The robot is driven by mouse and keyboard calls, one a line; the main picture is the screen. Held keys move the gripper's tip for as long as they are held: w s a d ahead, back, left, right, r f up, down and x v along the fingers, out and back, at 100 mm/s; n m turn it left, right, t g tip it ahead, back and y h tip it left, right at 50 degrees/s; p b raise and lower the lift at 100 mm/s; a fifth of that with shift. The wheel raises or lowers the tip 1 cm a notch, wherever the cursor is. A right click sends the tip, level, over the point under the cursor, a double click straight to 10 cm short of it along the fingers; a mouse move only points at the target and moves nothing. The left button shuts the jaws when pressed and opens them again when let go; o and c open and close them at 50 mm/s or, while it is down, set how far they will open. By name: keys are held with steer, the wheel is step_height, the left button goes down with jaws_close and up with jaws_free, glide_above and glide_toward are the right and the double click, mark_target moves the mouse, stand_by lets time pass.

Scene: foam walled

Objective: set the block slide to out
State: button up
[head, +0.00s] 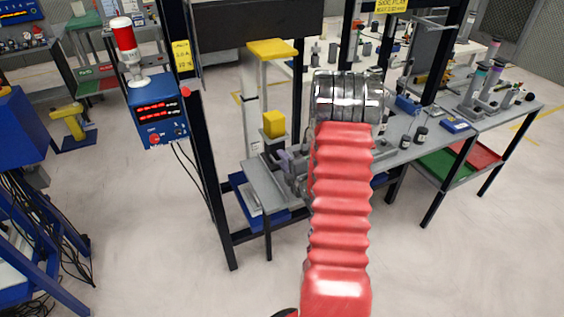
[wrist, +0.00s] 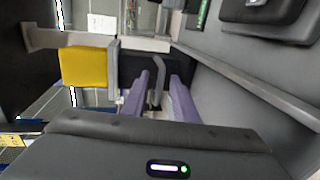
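A yellow block (head: 274,123) sits on a grey mount at the front left of the grey bench. It also shows at the left in the wrist view (wrist: 84,66), against a grey plate. My gripper (wrist: 163,80) has two purple fingers, spread apart, to the right of the yellow block. A thin curved grey bar (wrist: 157,69) shows between the fingertips; I cannot tell whether they touch it. In the head view my gripper (head: 287,162) is low beside the block's mount, partly hidden by my red-sleeved arm. The slide's position is not clear from these views.
A blue control box (head: 158,115) with a red-and-white lamp (head: 128,52) hangs on the black frame post at left. The grey bench (head: 398,138) continues right with small parts. The floor in front is clear.

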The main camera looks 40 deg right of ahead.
steer(key=shift+c, duration=0.4)
jaws_close()
steer(key=shift+f, duration=0.1)
stand_by(0.9)
